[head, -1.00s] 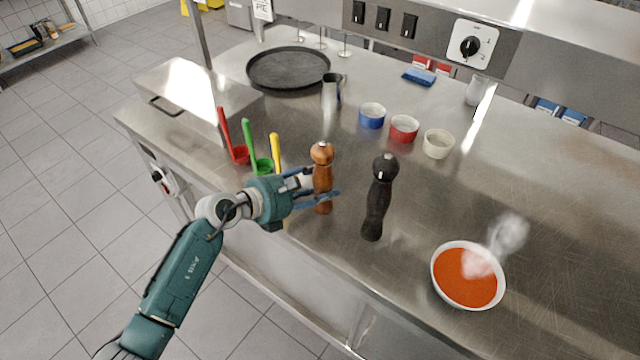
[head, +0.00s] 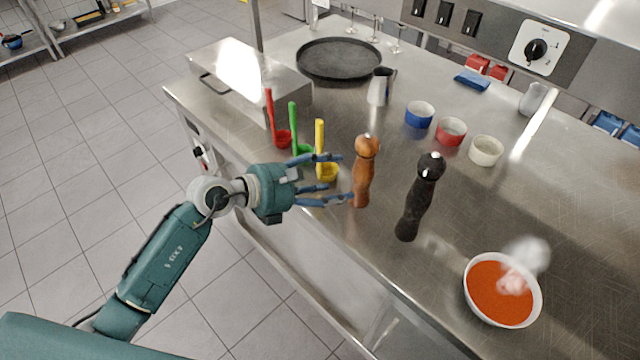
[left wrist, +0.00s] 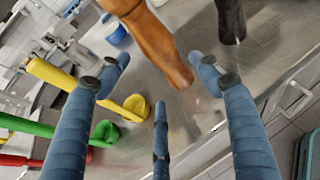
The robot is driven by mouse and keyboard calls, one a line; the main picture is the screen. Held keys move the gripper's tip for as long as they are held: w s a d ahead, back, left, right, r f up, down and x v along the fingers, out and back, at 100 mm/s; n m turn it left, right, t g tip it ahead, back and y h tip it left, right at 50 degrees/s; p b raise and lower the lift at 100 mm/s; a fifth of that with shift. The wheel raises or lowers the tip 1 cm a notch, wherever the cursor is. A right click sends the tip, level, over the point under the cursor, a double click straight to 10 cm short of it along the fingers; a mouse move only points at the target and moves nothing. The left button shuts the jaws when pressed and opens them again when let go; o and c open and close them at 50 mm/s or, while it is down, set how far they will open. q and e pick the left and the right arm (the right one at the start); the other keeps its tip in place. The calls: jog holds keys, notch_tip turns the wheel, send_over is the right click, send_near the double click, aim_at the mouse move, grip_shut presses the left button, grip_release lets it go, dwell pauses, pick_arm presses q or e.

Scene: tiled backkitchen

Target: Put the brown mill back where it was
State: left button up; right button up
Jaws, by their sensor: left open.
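The brown mill (head: 364,172) stands upright on the steel counter, just left of the black mill (head: 419,197). My left gripper (head: 342,178) is open and empty, with its fingers pointing at the brown mill from the left. A small gap appears between the fingertips and the mill. In the left wrist view the brown mill (left wrist: 155,42) stands beyond the spread fingers (left wrist: 165,90), and the black mill (left wrist: 231,20) is beside it. My right gripper is not in view.
Red (head: 283,138), green (head: 304,150) and yellow (head: 327,171) ladles stand close behind my left gripper. A steaming soup bowl (head: 502,290) is at the front right. Blue (head: 419,115), red (head: 450,132) and cream (head: 486,151) ramekins are farther back.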

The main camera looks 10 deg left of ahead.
pick_arm(q)
jog(key=shift+b+v, duration=0.3)
jog(key=shift+v, duration=1.5)
jog(key=shift+d, duration=0.1)
